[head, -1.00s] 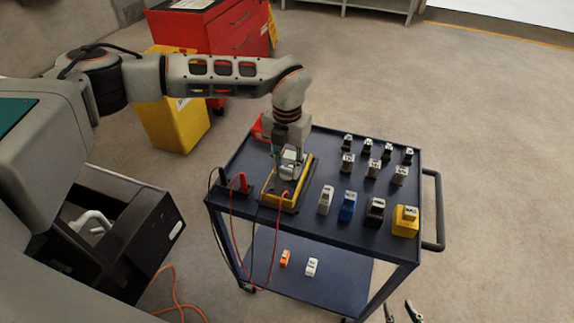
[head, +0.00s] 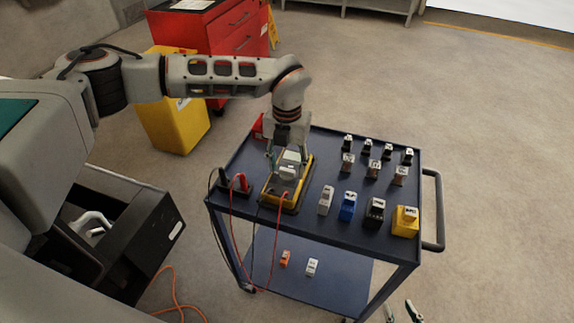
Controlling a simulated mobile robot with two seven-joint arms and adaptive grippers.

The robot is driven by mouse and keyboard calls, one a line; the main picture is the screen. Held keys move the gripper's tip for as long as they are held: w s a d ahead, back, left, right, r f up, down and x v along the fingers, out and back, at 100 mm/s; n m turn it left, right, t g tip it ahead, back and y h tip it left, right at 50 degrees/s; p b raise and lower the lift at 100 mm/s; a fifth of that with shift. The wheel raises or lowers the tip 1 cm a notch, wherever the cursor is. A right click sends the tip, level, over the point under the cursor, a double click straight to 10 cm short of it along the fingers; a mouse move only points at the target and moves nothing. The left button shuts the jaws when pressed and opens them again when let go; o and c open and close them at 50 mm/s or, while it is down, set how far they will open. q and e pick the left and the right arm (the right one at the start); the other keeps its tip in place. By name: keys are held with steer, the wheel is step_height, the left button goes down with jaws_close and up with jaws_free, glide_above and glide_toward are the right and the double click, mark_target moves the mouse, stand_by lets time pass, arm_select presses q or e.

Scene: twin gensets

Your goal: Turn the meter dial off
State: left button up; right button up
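The yellow-edged meter (head: 294,203) lies on the left part of the blue cart top, with a red and a black lead running from it. A pale round part, possibly its dial (head: 287,173), shows just below my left gripper. My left gripper (head: 287,163) points down over the meter, and one teal-dark finger shows on its left side. Its fingers partly cover the meter face, so I cannot tell whether they touch the dial or how far apart they are. The dial's setting is too small to read. My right gripper (head: 401,314) shows only as two separated, green-tipped fingers at the bottom edge, open and empty.
The cart top (head: 330,232) holds several small blocks on its right half, including a blue one (head: 347,206) and a yellow one (head: 405,221). The lower shelf (head: 335,285) holds an orange and a white piece. A yellow bin (head: 172,118) and red cabinet (head: 205,30) stand behind.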

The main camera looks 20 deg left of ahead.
mark_target(287, 170)
arm_select(q)
step_height(287, 170, up, 12)
stand_by(0.7)
stand_by(0.4)
